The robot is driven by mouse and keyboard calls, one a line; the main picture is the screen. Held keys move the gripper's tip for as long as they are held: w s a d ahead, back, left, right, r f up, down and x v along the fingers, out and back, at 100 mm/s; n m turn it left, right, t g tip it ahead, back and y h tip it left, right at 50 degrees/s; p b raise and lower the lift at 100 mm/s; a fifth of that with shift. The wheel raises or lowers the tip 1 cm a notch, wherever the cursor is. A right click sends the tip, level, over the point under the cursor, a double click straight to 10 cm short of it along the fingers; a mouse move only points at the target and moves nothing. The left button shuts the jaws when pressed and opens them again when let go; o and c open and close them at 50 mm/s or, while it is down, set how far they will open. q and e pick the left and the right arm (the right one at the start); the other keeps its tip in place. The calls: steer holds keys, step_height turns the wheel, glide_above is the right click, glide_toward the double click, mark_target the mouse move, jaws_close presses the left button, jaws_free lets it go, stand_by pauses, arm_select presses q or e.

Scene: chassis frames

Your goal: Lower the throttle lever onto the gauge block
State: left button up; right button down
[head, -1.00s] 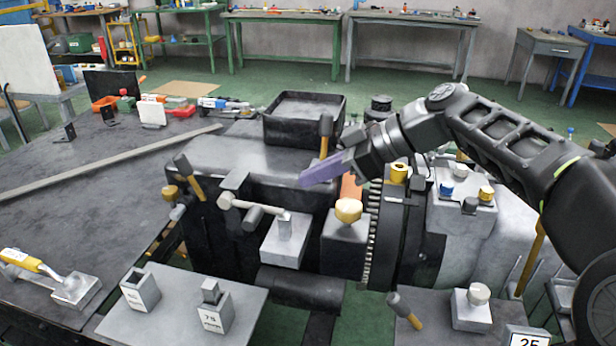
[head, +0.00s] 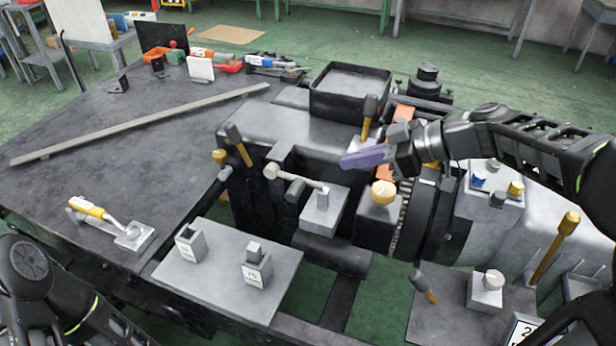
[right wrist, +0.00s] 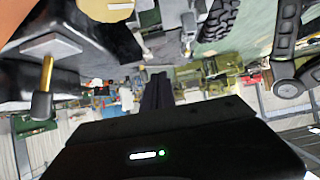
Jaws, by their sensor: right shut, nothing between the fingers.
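A lever with a pale round knob (head: 271,171) reaches over the front of the dark machine to a silver block (head: 322,208); I take it for the throttle lever. It is close to level, and I cannot tell whether it touches anything below its knob. Small numbered blocks, one marked 75 (head: 256,268) and another beside it (head: 190,243), stand on a grey plate; which is the gauge block is unclear. My right gripper (head: 350,162), with purple fingers, is shut and empty above the machine, right of the lever and apart from it. My left gripper is out of view.
A black tray (head: 350,92) sits on the machine's back.

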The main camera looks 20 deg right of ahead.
steer(key=p, duration=0.2)
glide_toward(292, 187)
steer(key=w+a, duration=0.3)
steer(key=f, duration=0.2)
steer(key=shift+w+a+f+p, duration=0.2)
steer(key=shift+a+f+p, duration=0.1)
steer(key=shift+a+f, duration=0.1)
